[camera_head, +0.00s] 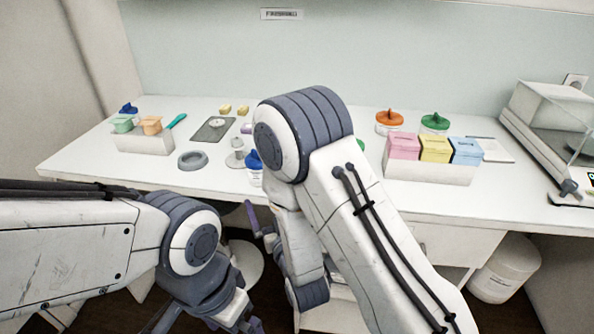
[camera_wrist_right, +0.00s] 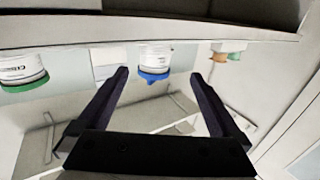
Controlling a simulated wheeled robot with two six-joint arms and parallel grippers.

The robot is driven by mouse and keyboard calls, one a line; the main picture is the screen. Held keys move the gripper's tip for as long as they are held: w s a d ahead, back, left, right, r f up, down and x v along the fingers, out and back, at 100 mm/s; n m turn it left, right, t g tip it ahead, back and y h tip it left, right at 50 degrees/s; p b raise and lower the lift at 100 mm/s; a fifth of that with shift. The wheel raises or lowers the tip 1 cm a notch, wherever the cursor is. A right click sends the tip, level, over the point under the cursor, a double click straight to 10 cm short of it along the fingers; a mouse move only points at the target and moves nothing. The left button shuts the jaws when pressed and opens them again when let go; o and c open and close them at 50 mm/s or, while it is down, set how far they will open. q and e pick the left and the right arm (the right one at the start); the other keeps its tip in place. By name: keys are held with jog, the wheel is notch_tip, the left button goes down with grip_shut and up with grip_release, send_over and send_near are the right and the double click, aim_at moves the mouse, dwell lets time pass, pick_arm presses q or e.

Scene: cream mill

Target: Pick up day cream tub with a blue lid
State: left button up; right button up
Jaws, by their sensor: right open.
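The day cream tub with a blue lid (camera_head: 254,176) stands upright near the front edge of the table, partly hidden by my right arm. In the right wrist view the tub (camera_wrist_right: 154,53) appears upside down, white with a pointed blue lid. My right gripper (camera_wrist_right: 160,74) is open; its two dark fingers point toward the tub, which shows between their tips and apart from them. In the head view the right gripper (camera_head: 258,222) is just in front of the table edge, mostly hidden by its arm. My left gripper (camera_head: 243,318) is low at the bottom edge, its fingers mostly cut off.
A tub with an orange lid (camera_head: 389,121) and one with a green lid (camera_head: 434,124) stand behind a box of coloured cartons (camera_head: 430,170). A grey ring (camera_head: 192,160) and a small grey stand (camera_head: 236,157) are left of the blue-lidded tub. Another tray (camera_head: 143,142) stands further left.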

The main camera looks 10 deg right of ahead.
aim_at(262, 181)
jog(key=b+x, duration=0.1)
jog(key=x, duration=0.3)
jog(key=shift+d+b, duration=0.35)
jog(key=shift+b, duration=0.05)
jog(key=shift+f+p+x, duration=0.2)
jog(key=shift+p+x, duration=0.15)
jog(key=shift+x, duration=1.25)
jog(key=shift+f+p+x, duration=0.15)
jog(key=shift+p+x, duration=0.2)
jog(key=shift+x, duration=1.25)
jog(key=shift+d, duration=0.15)
grip_shut()
jog(key=shift+r, duration=0.1)
